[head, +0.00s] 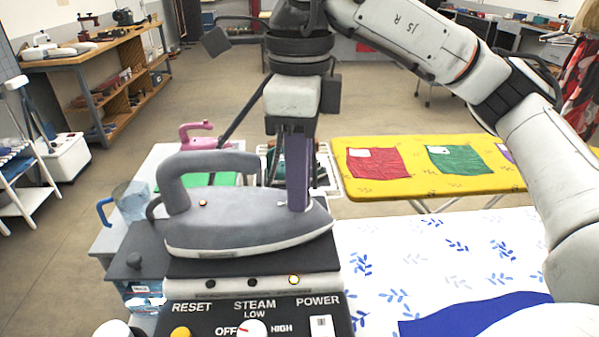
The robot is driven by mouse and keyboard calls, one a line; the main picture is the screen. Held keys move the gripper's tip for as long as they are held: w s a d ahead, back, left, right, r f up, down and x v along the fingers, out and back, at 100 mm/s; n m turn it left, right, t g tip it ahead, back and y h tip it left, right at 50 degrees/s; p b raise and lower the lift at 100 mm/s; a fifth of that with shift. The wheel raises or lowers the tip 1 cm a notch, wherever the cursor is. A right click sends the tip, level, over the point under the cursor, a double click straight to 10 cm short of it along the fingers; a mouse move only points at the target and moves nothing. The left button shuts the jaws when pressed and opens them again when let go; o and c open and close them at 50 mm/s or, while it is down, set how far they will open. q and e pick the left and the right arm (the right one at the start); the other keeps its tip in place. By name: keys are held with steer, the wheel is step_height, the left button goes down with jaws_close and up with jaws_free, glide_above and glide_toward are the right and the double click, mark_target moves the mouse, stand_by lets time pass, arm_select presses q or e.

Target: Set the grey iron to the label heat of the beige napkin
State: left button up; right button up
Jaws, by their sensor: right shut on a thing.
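The grey iron (240,222) rests level on the black top of a steam station, its nose to the right and its handle on the left. My right gripper (299,206) points down onto the iron's upper front. Its fingers are shut on a part there that they hide; no heat mark can be read. A small orange light shows on the iron's side. No beige napkin can be made out. My left gripper is not in view.
The station's front panel (220,325) has RESET, STEAM and POWER controls. A patterned white board (450,250) with a blue cloth (475,318) lies to the right. Behind it, a yellow board (420,190) holds red and green cloths with pale labels. A pink iron (197,140) stands behind left.

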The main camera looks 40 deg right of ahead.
steer(key=m+p, duration=0.1)
steer(key=m, duration=0.5)
steer(key=shift+m, duration=0.3)
steer(key=m, duration=0.6)
steer(key=shift+m, duration=0.3)
steer(key=o, duration=1.1)
steer(key=shift+c, duration=0.2)
steer(key=shift+p, duration=0.3)
step_height(320, 180, up, 10)
steer(key=p, duration=0.1)
steer(key=shift+r+p, duration=0.15)
steer(key=shift+p, duration=0.15)
